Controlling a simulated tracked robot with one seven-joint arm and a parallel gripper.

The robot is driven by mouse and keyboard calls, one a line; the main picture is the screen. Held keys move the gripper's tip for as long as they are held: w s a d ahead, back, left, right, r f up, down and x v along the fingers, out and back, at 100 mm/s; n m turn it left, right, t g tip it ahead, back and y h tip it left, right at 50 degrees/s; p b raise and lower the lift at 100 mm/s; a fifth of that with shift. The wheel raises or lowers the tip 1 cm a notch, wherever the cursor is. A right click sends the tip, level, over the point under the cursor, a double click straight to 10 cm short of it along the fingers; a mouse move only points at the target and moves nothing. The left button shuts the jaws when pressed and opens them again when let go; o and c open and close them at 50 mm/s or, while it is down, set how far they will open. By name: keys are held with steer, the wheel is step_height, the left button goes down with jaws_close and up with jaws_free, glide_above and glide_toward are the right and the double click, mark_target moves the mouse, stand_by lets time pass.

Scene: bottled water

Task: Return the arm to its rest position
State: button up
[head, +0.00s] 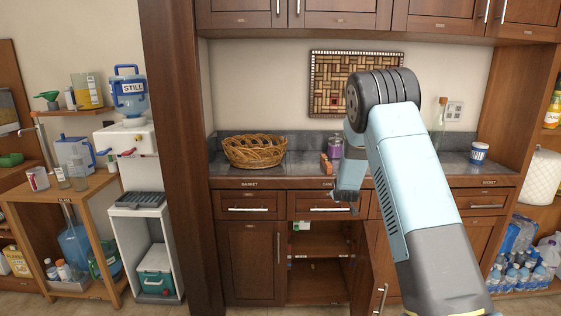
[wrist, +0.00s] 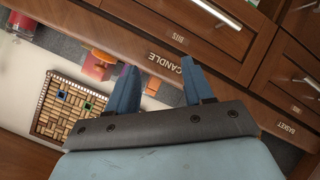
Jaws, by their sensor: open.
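My light-blue arm (head: 410,175) reaches up from the lower right and bends at a dark round joint in the head view. My gripper (head: 346,204) hangs from it, pointing down in front of the counter edge and drawers. In the wrist view my gripper (wrist: 160,76) shows two blue fingers spread apart with nothing between them.
A wicker basket (head: 254,151) and a purple jar (head: 335,147) stand on the counter (head: 300,163). A lower cabinet (head: 318,245) is open, its door (head: 370,275) swung outward near my arm. Bottled water packs (head: 520,272) sit at right. A water dispenser (head: 128,145) stands left.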

steer(key=s+r+m+g+y, duration=0.2)
steer(key=s+r+m+g, duration=0.1)
steer(key=s+r, duration=2.05)
steer(key=s+a+r+m+g, duration=0.1)
steer(key=s+r+m+g, duration=0.1)
steer(key=s, duration=3.3)
steer(key=shift+s+r+m+g, duration=0.15)
steer(key=shift+s+m+g, duration=0.15)
steer(key=shift+m+g, duration=0.4)
